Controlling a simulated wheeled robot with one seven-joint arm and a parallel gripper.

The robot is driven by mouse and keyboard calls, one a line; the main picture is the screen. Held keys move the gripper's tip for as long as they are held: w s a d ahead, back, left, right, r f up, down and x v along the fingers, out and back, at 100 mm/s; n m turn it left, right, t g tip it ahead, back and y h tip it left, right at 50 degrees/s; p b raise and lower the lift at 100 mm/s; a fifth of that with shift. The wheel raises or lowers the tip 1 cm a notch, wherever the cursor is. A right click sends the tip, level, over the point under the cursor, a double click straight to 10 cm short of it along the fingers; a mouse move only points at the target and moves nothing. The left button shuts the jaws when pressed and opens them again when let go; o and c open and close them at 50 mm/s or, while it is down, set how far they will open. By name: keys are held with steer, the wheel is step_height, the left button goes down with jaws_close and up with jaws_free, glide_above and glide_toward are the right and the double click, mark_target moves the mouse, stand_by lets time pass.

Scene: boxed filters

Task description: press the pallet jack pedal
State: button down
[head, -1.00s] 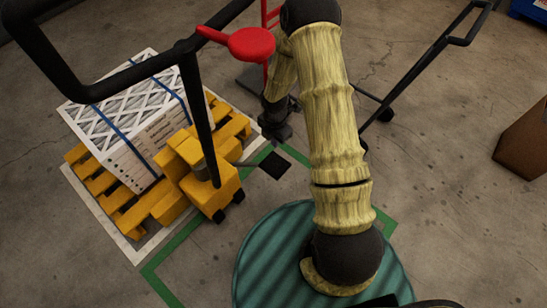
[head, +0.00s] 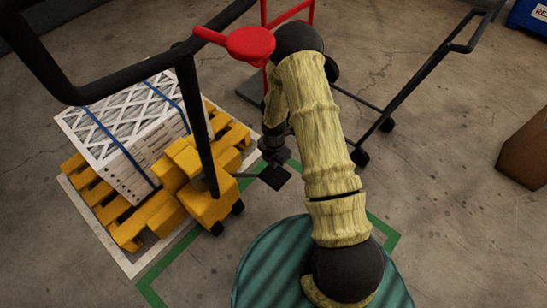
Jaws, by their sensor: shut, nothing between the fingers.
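The yellow pallet jack (head: 206,192) stands left of centre, with a black loop handle (head: 188,95) rising close to the camera and a red lever (head: 247,43) at the handle's top. Its pedal (head: 275,178) is a flat black plate on a thin rod sticking out to the right of the jack's body. My gripper (head: 275,157) is shut and empty, pointing down right over the pedal's far part. Its tips overlap the plate's far edge in the picture; I cannot tell whether they touch it.
A boxed filter stack (head: 125,130) with blue straps sits on the yellow pallet (head: 118,222) at the left. A black cart frame (head: 425,75) stands right of my arm. A brown box (head: 525,148) is at the right edge. The floor between them is clear.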

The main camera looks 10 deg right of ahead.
mark_target(274, 174)
step_height(274, 174, down, 6)
steer(key=shift+f+b, duration=0.25)
steer(key=shift+b, duration=0.85)
